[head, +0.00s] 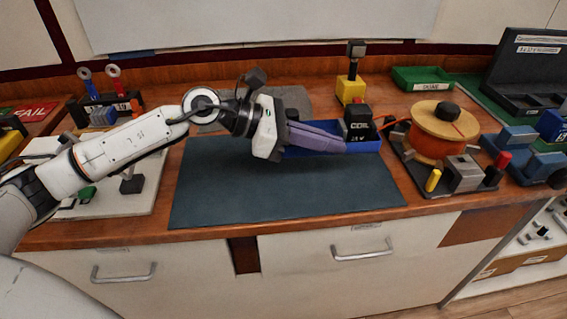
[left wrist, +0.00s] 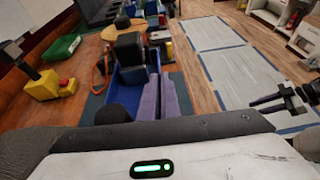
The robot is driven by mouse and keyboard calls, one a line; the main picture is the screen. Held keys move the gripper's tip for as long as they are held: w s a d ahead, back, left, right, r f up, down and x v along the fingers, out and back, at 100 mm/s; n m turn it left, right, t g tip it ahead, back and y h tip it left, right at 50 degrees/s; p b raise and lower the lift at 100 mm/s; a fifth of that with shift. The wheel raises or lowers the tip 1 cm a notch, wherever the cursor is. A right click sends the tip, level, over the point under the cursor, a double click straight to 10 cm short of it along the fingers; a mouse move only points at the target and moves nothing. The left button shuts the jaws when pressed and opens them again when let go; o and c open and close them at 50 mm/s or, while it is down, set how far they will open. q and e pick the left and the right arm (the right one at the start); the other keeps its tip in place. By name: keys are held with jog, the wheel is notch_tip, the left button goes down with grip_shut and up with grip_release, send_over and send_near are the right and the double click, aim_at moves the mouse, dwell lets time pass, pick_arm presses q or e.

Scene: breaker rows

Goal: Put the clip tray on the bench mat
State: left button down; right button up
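A long blue tray (head: 367,147), which I take for the clip tray, lies along the back right edge of the dark bench mat (head: 270,190). A black block marked "COIL" (head: 358,127) shows at its right end. My left gripper (head: 358,141) reaches in from the left, its purple fingers low along the tray and hiding part of it. In the left wrist view the fingers (left wrist: 163,92) lie close together beside the blue tray (left wrist: 131,76). Whether they grip its wall is unclear.
A cable spool (head: 432,138) stands on a dark base right of the mat. A yellow block with a black post (head: 350,88) and a labelled green tray (head: 423,79) stand behind. A white board (head: 150,190) lies left. The mat's front part is clear.

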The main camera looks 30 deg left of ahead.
pick_arm(q)
jog(key=shift+w+a+r, duration=0.15)
jog(key=shift+w+a, duration=0.25)
jog(key=shift+w, duration=0.05)
send_over(319, 186)
notch_tip(319, 186, down, 6)
jog(key=shift+w, duration=0.1)
jog(key=shift+f, duration=1.95)
jog(key=shift+f, duration=0.25)
jog(key=c, duration=2.2)
grip_release()
jog(key=shift+o, duration=1)
